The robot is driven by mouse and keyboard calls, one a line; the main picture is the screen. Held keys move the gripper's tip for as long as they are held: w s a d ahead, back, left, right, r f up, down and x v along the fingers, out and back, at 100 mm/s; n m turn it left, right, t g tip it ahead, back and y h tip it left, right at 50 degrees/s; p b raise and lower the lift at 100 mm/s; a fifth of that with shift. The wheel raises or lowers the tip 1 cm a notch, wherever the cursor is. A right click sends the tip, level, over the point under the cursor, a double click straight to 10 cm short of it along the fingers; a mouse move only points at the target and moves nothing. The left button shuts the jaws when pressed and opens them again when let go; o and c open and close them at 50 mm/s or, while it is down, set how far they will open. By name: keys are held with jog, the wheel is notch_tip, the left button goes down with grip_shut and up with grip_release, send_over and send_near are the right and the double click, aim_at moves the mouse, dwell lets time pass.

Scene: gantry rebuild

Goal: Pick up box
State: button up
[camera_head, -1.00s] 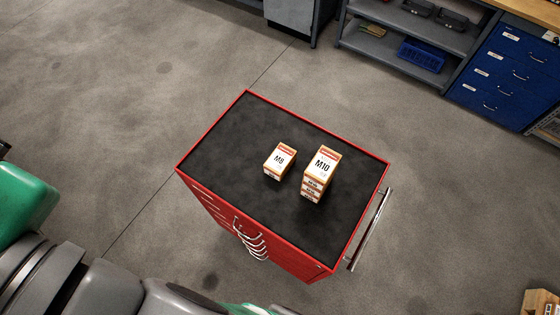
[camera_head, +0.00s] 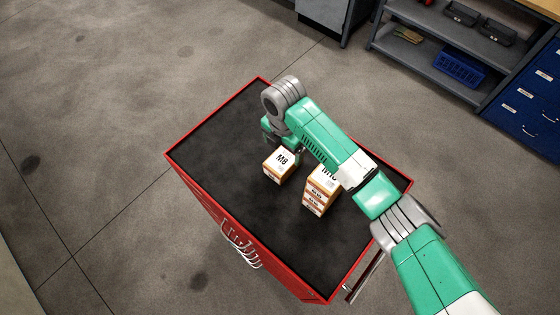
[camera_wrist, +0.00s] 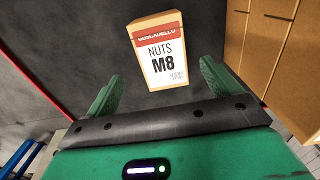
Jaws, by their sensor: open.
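A small box labelled M8 (camera_head: 280,164) stands on the black top of the red tool cabinet (camera_head: 215,135). In the wrist view the M8 nuts box (camera_wrist: 166,48) lies ahead of my gripper (camera_wrist: 158,85), between the lines of its two green fingers, with nothing held. The fingers are apart. In the head view my gripper (camera_head: 284,146) is over the cabinet at the far side of the M8 box, partly hidden by my arm. A taller stack topped by an M10 box (camera_head: 320,182) stands to the right, partly covered by my arm.
The M10 stack also shows at the right of the wrist view (camera_wrist: 268,45), close to the right finger. The cabinet's left part and front right part are clear. Grey shelving (camera_head: 420,55) and blue drawers (camera_head: 525,112) stand at the back right.

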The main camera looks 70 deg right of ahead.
aim_at(284, 158)
jog(key=shift+a+f, duration=0.1)
jog(key=shift+f, duration=1.25)
jog(key=f, duration=0.5)
jog(key=shift+s, duration=0.2)
jog(key=shift+c, duration=0.2)
jog(key=c, duration=1.3)
notch_tip(284, 158, up, 10)
jog(key=shift+c, duration=0.2)
